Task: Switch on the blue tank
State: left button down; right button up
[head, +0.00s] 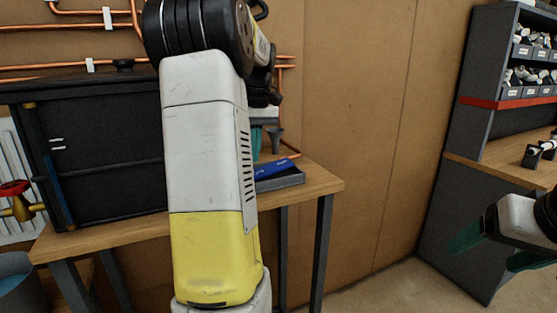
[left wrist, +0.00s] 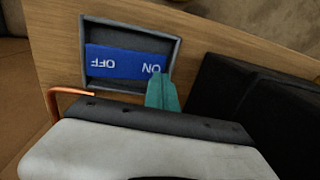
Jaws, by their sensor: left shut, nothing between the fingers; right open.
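A blue rocker switch (head: 279,166) sits in a grey frame (head: 285,181) on the wooden bench. The left wrist view shows the blue rocker (left wrist: 122,63) upside down, with OFF on the left and ON on the right, inside the frame (left wrist: 125,28). My left gripper (left wrist: 163,93) is shut and empty, its teal tips beside the ON end. I cannot tell whether they touch it. In the head view my arm partly hides the left gripper (head: 258,139). My right gripper (head: 496,250) is open and empty at the right, away from the bench.
A large black box (head: 105,140) stands on the wooden bench (head: 322,183), left of the switch. Copper pipes (head: 60,28) run along the wall. A red-handled brass valve (head: 16,195) is at far left. Shelves with bins (head: 533,52) stand at right.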

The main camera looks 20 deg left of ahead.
pick_arm(q)
jog(key=r, duration=0.4)
jog(key=shift+w+d+r, duration=0.1)
jog(key=shift+w+r, duration=0.1)
jog(key=shift+r, duration=0.1)
jog(key=s+d+f+m+t+h, duration=0.1)
jog(key=s+d+f+m+t, duration=0.2)
jog(key=s+d, duration=0.6)
jog(key=s+d+f+m+t+h, duration=0.1)
jog(key=s+d+f+m+t, duration=0.3)
jog(key=d, duration=0.9)
jog(key=s+m, duration=0.3)
jog(key=s, duration=0.2)
jog(key=shift+d+h, duration=0.15)
jog(key=shift+h, duration=0.25)
